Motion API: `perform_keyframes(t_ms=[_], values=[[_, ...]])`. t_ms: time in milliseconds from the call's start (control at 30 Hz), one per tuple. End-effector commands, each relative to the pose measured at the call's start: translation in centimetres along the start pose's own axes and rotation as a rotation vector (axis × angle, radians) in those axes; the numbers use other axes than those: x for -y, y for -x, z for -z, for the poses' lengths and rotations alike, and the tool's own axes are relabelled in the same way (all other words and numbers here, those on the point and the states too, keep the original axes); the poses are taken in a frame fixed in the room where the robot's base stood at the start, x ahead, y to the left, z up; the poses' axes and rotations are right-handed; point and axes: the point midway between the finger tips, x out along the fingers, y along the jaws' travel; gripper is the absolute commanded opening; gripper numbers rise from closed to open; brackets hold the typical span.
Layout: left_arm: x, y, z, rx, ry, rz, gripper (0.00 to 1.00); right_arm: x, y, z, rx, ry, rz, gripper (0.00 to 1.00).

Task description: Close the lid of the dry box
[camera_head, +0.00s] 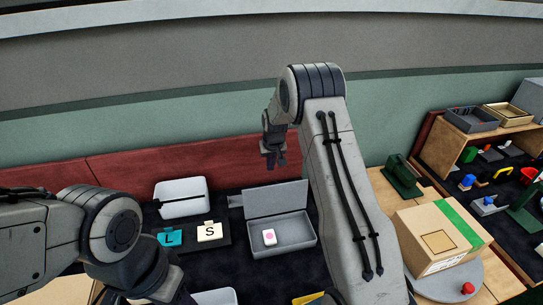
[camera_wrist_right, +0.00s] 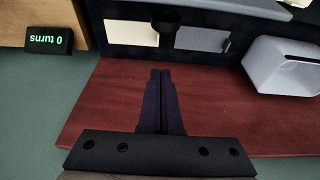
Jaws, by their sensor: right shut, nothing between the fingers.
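The dry box appears to be the grey open box (camera_head: 281,236) at the centre of the head view. Its lid (camera_head: 276,199) stands up at the back edge, and a white block with a pink mark (camera_head: 269,237) lies inside. My right gripper (camera_head: 273,160) is shut and empty, above and behind the raised lid, over the red strip. In the right wrist view its fingers (camera_wrist_right: 160,85) are together, with a grey panel (camera_wrist_right: 201,39) beyond them that may be the lid's back. My left arm shows at lower left; its fingers are out of sight.
A white container (camera_head: 181,198) stands left of the box, with cards marked L (camera_head: 170,237) and S (camera_head: 209,231) in front. A cardboard box (camera_head: 437,236) sits on a round plate at right. The wrist view shows a black "0 turns" display (camera_wrist_right: 48,40).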

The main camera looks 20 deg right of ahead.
Motion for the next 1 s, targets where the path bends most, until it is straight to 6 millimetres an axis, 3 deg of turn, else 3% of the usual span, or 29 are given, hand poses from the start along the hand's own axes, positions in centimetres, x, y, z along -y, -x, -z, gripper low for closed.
perform_keyframes(t_ms=[133,200,433,1000], values=[[-0.1,1.2,0.1,0.000,0.000,0.000,0.50,0.0,-2.8,-0.1,0.004,0.000,0.000,0.00],[-0.1,1.8,0.1,0.000,0.000,0.000,0.50,0.0,-1.9,-1.2,0.003,0.000,0.000,0.00],[-0.2,2.7,0.1,0.000,0.001,0.000,0.50,0.0,-1.4,-3.4,0.002,0.000,0.000,0.00],[-0.2,2.6,0.1,0.000,0.001,0.000,0.50,0.0,-1.4,-3.7,-0.003,0.000,0.000,0.00]])
